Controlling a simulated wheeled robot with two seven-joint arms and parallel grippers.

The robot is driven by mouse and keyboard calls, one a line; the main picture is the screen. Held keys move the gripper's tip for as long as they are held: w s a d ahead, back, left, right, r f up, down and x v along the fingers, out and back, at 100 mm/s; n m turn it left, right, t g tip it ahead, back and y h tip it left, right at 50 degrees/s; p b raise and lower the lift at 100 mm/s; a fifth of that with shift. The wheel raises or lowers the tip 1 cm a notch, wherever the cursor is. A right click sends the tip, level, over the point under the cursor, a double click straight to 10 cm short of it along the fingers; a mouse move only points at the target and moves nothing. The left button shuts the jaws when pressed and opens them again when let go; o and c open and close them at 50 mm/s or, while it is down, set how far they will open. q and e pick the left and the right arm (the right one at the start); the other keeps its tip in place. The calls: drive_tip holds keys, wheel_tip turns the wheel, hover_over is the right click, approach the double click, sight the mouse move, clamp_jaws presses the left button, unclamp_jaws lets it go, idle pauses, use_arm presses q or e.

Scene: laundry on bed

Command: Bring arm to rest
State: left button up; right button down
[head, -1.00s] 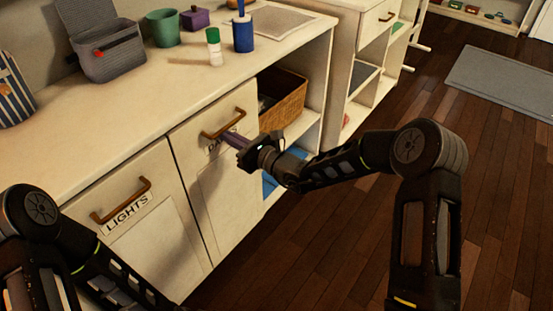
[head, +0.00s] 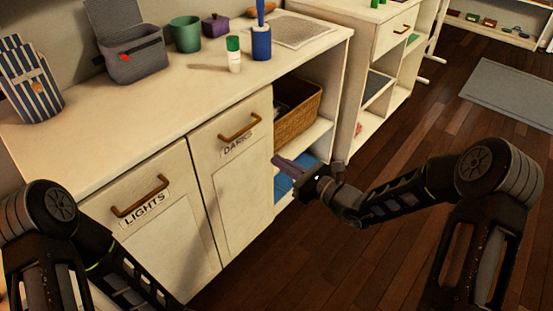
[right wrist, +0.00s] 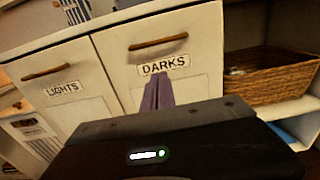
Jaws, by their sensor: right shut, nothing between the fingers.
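My right gripper (head: 292,166) is shut and empty, in front of the open shelf to the right of the DARKS door (head: 238,190). It stands apart from the cabinet. In the right wrist view its purple-grey fingers (right wrist: 157,94) lie together below the DARKS label. My left arm (head: 85,240) is folded at the lower left of the head view, and its gripper is out of sight. The DARKS door and the LIGHTS door (head: 160,245) look shut, each with a brass handle.
A wicker basket (head: 297,117) sits on the upper open shelf, with a blue item (head: 283,186) below. The countertop holds a grey box (head: 135,55), a green cup (head: 186,34), a white bottle (head: 234,55) and a blue holder (head: 261,43). The wooden floor (head: 400,245) at right is clear.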

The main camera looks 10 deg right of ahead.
idle(0.3)
drive_tip(key=s+a+f+n+g, duration=0.2)
drive_tip(key=s+f+n+g, duration=0.15)
drive_tip(key=f, duration=0.25)
drive_tip(key=s+a+f+n+g, duration=0.2)
drive_tip(key=s+f+g, duration=0.2)
drive_tip(key=s+f, duration=0.15)
drive_tip(key=s+d+f+n+g+h, duration=0.3)
drive_tip(key=s+f+n+g+h, duration=0.35)
drive_tip(key=s+f+n, duration=1.25)
drive_tip(key=s+a+r+n+t+h, duration=0.1)
drive_tip(key=s+a+n, duration=0.15)
drive_tip(key=s, duration=0.25)
wheel_tip(320, 180, up, 18)
drive_tip(key=a+p, duration=0.1)
drive_tip(key=p, duration=1.6)
drive_tip(key=shift+s+f+m, duration=0.15)
drive_tip(key=shift+f+m, duration=0.1)
drive_tip(key=shift+m, duration=0.15)
